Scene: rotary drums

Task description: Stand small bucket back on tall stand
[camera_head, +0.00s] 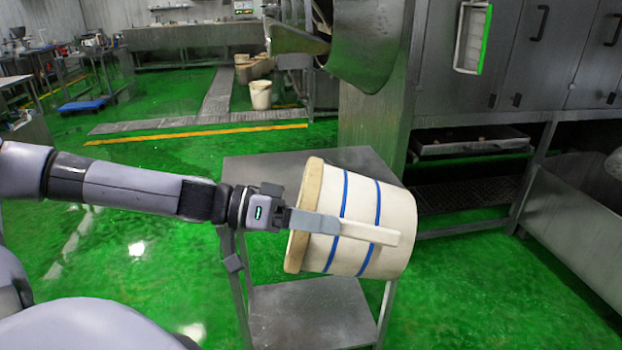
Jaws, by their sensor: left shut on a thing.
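The small bucket (385,205) is cream with blue bands and a tan rim. It lies tipped on its side, its rim end to the left and its base to the right. My left gripper (318,222) comes in from the left and is shut on it near the rim, beside a cream bar along its side that looks like the handle. The tall stand (258,168) is a grey metal table with a lower shelf (310,312). The bucket is over its top and hides part of it; whether they touch is unclear. My right gripper is out of view.
A large metal machine (375,140) with a drum or chute (365,45) stands behind the stand. Metal cabinets (540,50) and a trough (575,225) are at the right. Another pale bucket (260,95) stands on the floor further back. Green floor (140,270) is open at left.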

